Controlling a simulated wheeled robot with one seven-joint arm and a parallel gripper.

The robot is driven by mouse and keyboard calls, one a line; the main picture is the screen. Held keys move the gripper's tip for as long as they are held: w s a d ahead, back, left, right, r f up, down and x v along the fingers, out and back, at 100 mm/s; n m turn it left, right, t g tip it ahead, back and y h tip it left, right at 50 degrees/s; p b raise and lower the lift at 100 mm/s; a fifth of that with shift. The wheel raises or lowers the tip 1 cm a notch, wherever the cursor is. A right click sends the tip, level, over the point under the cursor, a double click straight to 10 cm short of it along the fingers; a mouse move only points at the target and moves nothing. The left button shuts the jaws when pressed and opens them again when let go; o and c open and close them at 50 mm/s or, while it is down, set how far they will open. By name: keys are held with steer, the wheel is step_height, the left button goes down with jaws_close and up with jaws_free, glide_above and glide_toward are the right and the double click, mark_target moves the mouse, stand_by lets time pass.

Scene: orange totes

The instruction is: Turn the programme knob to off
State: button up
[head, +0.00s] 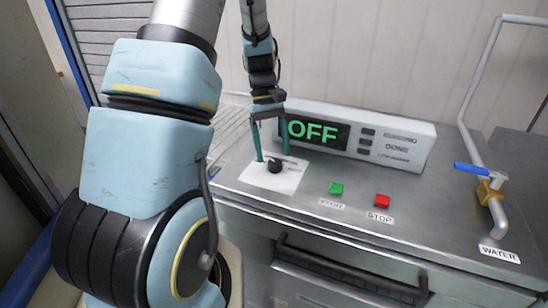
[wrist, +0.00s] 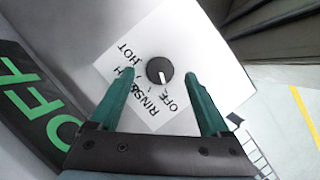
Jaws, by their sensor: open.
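The programme knob (head: 274,166) is a small black dial on a white label plate (head: 290,180) on the steel top. In the wrist view the knob (wrist: 156,66) has a white pointer line aimed toward the picture bottom, roughly at the OFF word (wrist: 172,101). HOT, RINSE and another partly covered word stand to its left. My gripper (head: 273,156) reaches down from above with its green fingers apart. In the wrist view the fingertips of my gripper (wrist: 160,74) are on either side of the knob, with gaps showing. The display (head: 313,133) reads OFF in green.
A green START button (head: 336,188) and a red STOP button (head: 382,200) are right of the plate. The display box (head: 400,143) stands behind. A water pipe with a blue-handled valve (head: 470,170) is at the right. The steel between is clear.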

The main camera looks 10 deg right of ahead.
steer(key=b+v, duration=0.1)
steer(key=v, duration=0.7)
steer(key=shift+r+b, duration=0.3)
steer(key=shift+b, duration=0.1)
steer(key=shift+a, duration=0.1)
